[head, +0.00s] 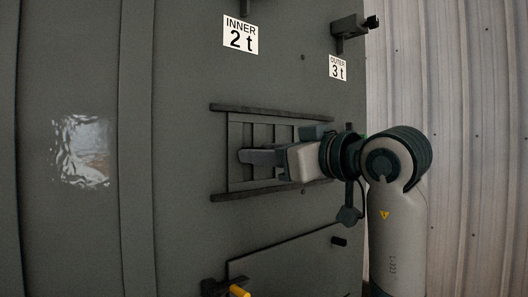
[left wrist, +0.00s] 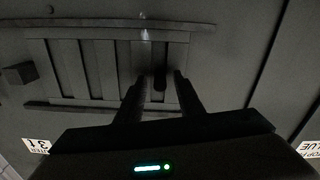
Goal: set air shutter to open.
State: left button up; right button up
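The air shutter (head: 240,132) is a dark slatted plate between two horizontal rails on the grey enclosure front. It also shows in the left wrist view (left wrist: 101,66), with upright bars and darker strips between them. A small dark knob (left wrist: 160,80) stands on it. My left gripper (head: 246,156) is in front of the shutter and hides part of its middle and right side. In the left wrist view its two fingers (left wrist: 160,80) are apart, one on each side of the knob, with gaps visible. I cannot tell how far the shutter is open. My right gripper is not in view.
An "INNER 2 t" label (head: 240,36) and an "OUTER 3 t" label (head: 338,68) are above the shutter. A dark bracket (head: 350,27) sticks out at the top right. A yellow-tipped latch (head: 239,291) sits below. A corrugated wall (head: 460,90) is at the right.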

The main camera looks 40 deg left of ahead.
pick_arm(q)
grip_shut()
jog(key=w, duration=0.3)
jog(key=shift+w+d+r, duration=0.1)
jog(key=shift+d, duration=0.05)
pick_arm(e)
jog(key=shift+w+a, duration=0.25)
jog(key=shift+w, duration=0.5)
pick_arm(q)
jog(key=shift+c, duration=1.5)
grip_release()
jog(key=o, duration=0.3)
jog(key=shift+w, duration=0.2)
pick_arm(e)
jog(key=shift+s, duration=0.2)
pick_arm(q)
jog(key=shift+s+d, duration=0.1)
jog(key=shift+d, duration=0.05)
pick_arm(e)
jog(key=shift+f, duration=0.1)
